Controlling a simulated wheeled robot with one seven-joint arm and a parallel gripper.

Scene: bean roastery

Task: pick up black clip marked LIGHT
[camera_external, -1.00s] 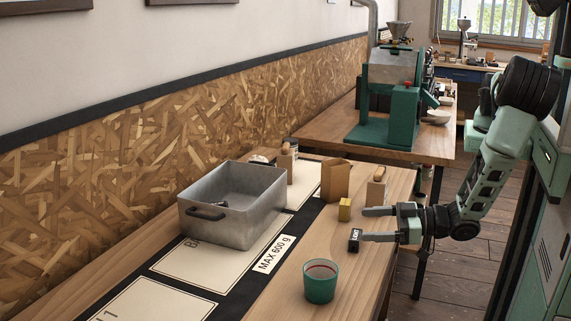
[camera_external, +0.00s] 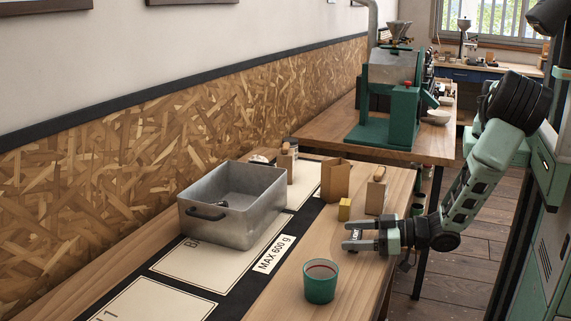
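The black clip marked LIGHT (camera_external: 355,234) lies on the wooden table near its right edge. My gripper (camera_external: 353,234) reaches in from the right, with its two fingers spread apart. The clip shows in the gap between the fingertips, and the near finger hides its lower part. I see gaps beside the clip, so the fingers look open and not closed on it. I cannot tell how far above the table top the fingertips are.
A teal cup (camera_external: 320,282) stands close in front of my gripper. A grey metal bin (camera_external: 232,218) sits to the left. Bare table (camera_external: 290,270) lies between bin and cup.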

